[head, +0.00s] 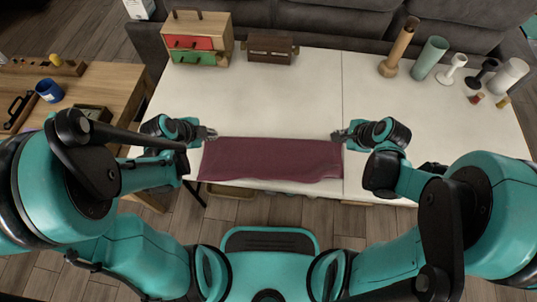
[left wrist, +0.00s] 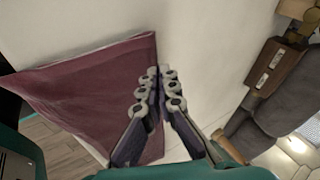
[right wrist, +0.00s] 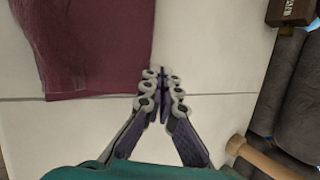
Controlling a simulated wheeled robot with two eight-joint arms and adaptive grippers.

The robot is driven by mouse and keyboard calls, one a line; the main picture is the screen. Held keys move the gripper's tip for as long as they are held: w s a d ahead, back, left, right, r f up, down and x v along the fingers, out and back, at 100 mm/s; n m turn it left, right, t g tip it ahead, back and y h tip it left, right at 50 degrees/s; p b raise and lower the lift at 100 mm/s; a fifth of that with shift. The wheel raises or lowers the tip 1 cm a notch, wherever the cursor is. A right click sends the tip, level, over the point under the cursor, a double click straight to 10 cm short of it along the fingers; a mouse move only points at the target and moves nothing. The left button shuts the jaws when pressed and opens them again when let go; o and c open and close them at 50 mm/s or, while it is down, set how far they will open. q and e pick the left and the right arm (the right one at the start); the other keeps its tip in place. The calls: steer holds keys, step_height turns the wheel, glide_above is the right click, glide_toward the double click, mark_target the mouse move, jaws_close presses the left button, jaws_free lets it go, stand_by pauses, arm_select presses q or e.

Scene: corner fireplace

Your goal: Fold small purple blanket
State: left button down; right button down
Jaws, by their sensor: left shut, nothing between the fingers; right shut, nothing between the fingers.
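The small purple blanket (head: 270,160) lies as a wide flat strip along the near edge of the white table. Its near edge reaches the table's front edge. It also shows in the left wrist view (left wrist: 85,90) and the right wrist view (right wrist: 90,40). My left gripper (head: 213,134) is shut and empty at the blanket's far left corner. In the left wrist view its fingertips (left wrist: 160,72) are beside the blanket's edge. My right gripper (head: 336,136) is shut and empty by the far right corner. Its fingertips (right wrist: 160,74) appear just off the cloth in the right wrist view.
The white table (head: 280,100) is clear behind the blanket. A small drawer chest (head: 197,40) and a brown box (head: 271,48) stand at the back left. Several vases and candle holders, including a green vase (head: 429,58), stand at the back right. A wooden side table (head: 110,90) is at left.

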stand_by(0.3)
